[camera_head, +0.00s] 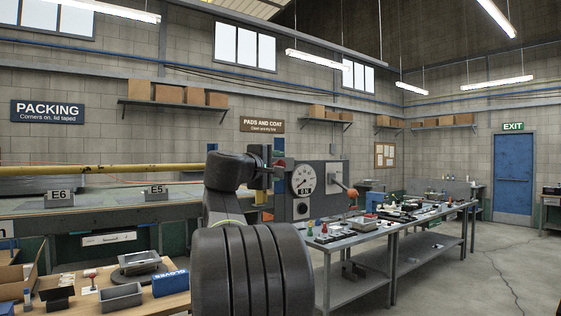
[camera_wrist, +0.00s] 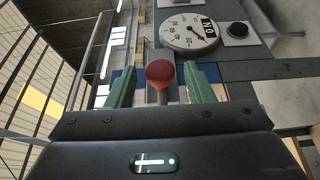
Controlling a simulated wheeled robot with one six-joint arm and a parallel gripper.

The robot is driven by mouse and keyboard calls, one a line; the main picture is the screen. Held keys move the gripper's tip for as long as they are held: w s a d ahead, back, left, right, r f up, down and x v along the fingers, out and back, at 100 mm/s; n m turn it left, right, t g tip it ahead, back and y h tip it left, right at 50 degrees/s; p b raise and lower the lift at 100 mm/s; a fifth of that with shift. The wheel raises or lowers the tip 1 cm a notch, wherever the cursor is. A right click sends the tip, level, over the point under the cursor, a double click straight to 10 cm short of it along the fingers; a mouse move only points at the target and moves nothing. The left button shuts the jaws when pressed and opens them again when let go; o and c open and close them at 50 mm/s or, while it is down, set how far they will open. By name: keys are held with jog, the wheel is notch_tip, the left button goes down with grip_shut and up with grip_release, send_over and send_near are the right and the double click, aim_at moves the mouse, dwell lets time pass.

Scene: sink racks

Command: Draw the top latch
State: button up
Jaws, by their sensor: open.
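A red ball knob (camera_wrist: 160,73) on a short pale stem sits between the fingers of my gripper (camera_wrist: 161,80) in the wrist view. I take it for the top latch's handle. The green fingers are open, one on each side, with a visible gap to the knob on both sides. In the camera_head view, my arm reaches the left side of a grey box with a round dial (camera_head: 303,180). Small red parts show there beside the box, but my wrist hides most of the latch. The dial (camera_wrist: 188,31) also shows in the wrist view.
An orange-knobbed lever (camera_head: 352,193) stands on the box's right side. A black round button (camera_wrist: 238,29) is beside the dial in the wrist view. A grey workbench (camera_head: 345,245) with many small items runs right. A blue door (camera_head: 513,172) is at the back; open floor lies right.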

jog(key=shift+x, duration=1.1)
